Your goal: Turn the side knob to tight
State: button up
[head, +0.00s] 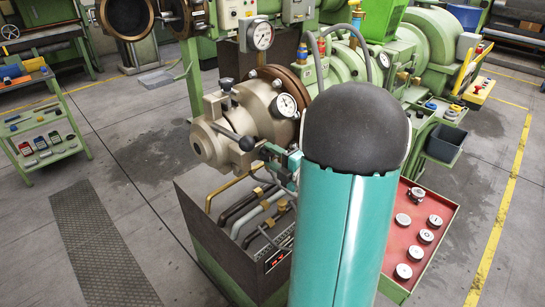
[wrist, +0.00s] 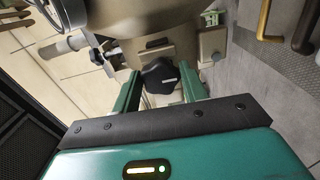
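The side knob (wrist: 160,76) is black and lobed, with a pale mark on its face. It sits on the beige extruder head (wrist: 150,30) in the wrist view. My gripper (wrist: 158,80) is open, with one teal finger to each side of the knob. Gaps show between the knob and both fingers; I cannot tell how deep it lies between them. In the head view my gripper (head: 284,163) is small and partly hidden beside the beige extruder head (head: 228,127). I cannot make out the side knob clearly there.
A lever handle (wrist: 65,46) sticks out left of the knob. A metal block (wrist: 212,45) and brass pipe (wrist: 275,18) are to the right. A pressure gauge (head: 287,105) is above my gripper.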

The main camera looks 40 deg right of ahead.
jog(key=o, duration=0.3)
jog(key=shift+s, duration=0.1)
jog(key=shift+o, duration=0.2)
jog(key=s, duration=1.3)
jog(key=shift+s+d, duration=0.2)
jog(key=shift+s, duration=0.15)
